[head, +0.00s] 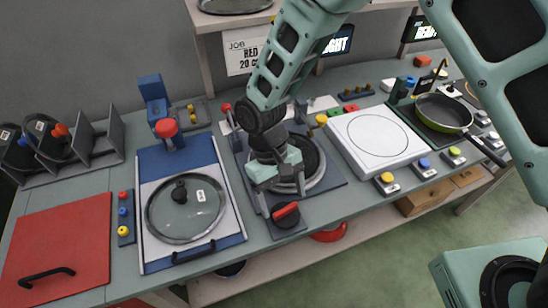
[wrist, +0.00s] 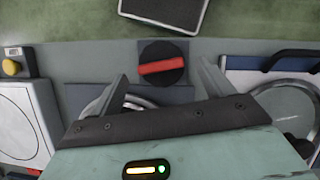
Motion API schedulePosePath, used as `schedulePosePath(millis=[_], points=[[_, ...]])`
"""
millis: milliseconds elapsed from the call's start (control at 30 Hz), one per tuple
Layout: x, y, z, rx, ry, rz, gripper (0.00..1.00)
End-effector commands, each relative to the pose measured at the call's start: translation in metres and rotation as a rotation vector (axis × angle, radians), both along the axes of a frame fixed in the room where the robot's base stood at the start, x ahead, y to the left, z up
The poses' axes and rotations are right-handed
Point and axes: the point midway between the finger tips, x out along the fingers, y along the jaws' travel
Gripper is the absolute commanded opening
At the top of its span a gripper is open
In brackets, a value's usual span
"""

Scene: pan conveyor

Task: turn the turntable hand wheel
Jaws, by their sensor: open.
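The turntable (head: 317,163), a dark plate with a pale metal ring, lies in the middle of the bench, partly hidden by my arm and gripper. At its front edge is a round black knob with a red bar (head: 287,214), which appears to be the hand wheel. In the wrist view the hand wheel (wrist: 163,67) shows beyond my fingers, its red bar lying nearly level across the picture. My gripper (head: 281,184) is open and empty above the turntable, just behind the hand wheel. I see no contact with the wheel.
A blue-framed station with a glass lid (head: 186,210) stands to the left. A white plate station (head: 378,140) and a green pan (head: 443,114) stand to the right. Small button boxes line the front edge.

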Motion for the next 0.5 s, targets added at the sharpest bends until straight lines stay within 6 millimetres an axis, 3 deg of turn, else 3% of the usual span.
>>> schedulePosePath(millis=[500], points=[[0.041,0.022,0.108,0.003,-0.004,-0.001,0.80]])
